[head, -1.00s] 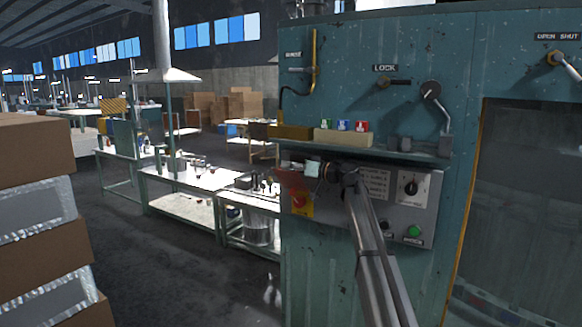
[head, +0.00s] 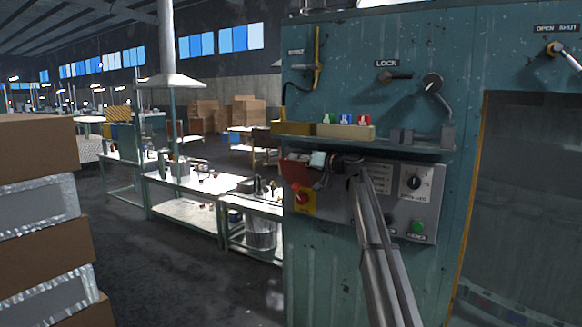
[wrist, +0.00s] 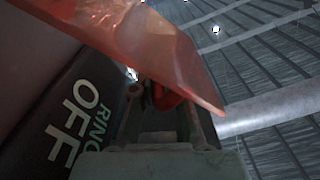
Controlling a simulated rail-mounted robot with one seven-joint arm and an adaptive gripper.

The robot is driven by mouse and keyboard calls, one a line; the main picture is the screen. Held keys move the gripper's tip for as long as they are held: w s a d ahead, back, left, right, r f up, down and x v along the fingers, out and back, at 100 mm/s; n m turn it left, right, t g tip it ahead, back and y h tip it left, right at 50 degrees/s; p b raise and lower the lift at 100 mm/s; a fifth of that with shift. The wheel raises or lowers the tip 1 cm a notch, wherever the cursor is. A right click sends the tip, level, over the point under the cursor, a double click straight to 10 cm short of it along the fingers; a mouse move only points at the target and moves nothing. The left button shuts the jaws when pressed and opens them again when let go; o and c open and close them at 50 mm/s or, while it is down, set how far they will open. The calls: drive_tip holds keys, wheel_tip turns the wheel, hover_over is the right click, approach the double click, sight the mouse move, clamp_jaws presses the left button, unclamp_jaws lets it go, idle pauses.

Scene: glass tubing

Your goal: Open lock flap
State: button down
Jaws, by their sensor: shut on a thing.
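The lock flap looks like a red translucent cover (head: 294,169) at the left end of the grey control panel, below the shelf. In the wrist view, the red flap (wrist: 150,45) spans the top of the picture, tilted and close to the camera. My gripper (head: 322,165) is at the flap, coming from the right. In the wrist view, my gripper (wrist: 163,100) is shut on a red part under the flap's sheet, which seems to be the flap's edge. The fingertips are partly hidden. A dark plate lettered "RING OFF" (wrist: 72,125) lies to the left.
A red button (head: 301,196) on a yellow plate is just below the flap. A shelf (head: 400,146) with small blocks juts out above my gripper. A black knob (head: 413,183) and a green button (head: 417,227) are to the right. A LOCK lever (head: 396,77) is higher up.

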drive_tip(key=shift+w, duration=0.1)
drive_tip(key=c, duration=1.2)
unclamp_jaws()
drive_tip(key=shift+d, duration=0.1)
drive_tip(key=shift+s+d, duration=0.3)
drive_tip(key=shift+d, duration=0.2)
drive_tip(key=v, duration=1)
drive_tip(key=shift+s+d, duration=0.2)
drive_tip(key=shift+d, duration=0.15)
drive_tip(key=shift+f, duration=0.1)
